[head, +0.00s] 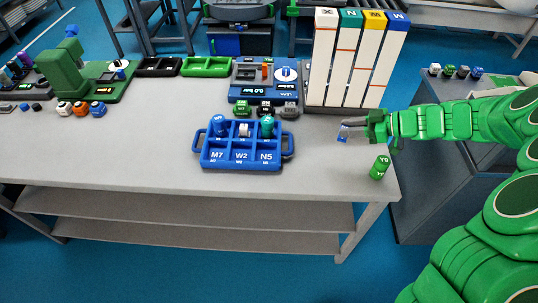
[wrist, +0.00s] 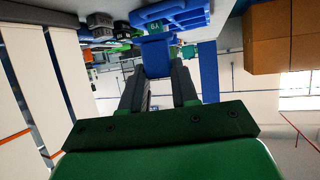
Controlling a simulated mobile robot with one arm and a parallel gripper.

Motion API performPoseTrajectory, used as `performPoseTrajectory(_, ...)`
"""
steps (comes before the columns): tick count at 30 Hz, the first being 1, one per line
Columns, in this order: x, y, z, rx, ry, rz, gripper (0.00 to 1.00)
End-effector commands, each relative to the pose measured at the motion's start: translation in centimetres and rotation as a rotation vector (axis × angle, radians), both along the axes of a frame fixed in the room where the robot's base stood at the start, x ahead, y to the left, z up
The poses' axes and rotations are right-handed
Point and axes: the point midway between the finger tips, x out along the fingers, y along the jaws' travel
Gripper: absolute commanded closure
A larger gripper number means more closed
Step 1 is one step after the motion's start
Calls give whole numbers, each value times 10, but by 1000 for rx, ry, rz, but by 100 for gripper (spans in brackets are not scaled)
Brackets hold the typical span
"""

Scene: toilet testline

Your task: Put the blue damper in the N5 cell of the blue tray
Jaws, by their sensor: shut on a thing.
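My gripper (head: 362,127) is shut on a small blue damper (head: 342,135), held to the right of the blue tray near the table's right end. In the wrist view, the blue damper (wrist: 156,58) sits between the fingertips of my gripper (wrist: 157,78). The blue tray (head: 287,143) has columns marked M7, W2 and N5. A blue piece (head: 219,126) stands in the M7 column, a white piece (head: 244,130) in W2 and a teal piece (head: 267,127) in N5. The cell floors are too small to make out.
A green cylinder (head: 380,168) stands on the table below my gripper. Tall white binders (head: 345,60) stand behind, left of my gripper. A blue device (head: 265,78) and small blocks (head: 265,110) are behind the tray. The table in front of the tray is clear.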

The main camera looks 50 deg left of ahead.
Motion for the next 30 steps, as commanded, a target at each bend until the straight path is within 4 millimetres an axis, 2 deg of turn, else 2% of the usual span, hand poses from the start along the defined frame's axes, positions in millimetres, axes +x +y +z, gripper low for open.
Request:
performPoseTrajectory(1, -18, 6, 3, 2, 0, 19, 100)
performPoseTrajectory(12, -151, 34, 19, 3, 1, 178, 100)
performPoseTrajectory(18, -210, 40, 28, 2, 3, 257, 100)
performPoseTrajectory(21, -228, 41, 31, 1, 1, 281, 100)
performPoseTrajectory(24, -236, 42, 33, 0, -1, 292, 100)
performPoseTrajectory(30, -231, 55, 24, -4, 2, 298, 100)
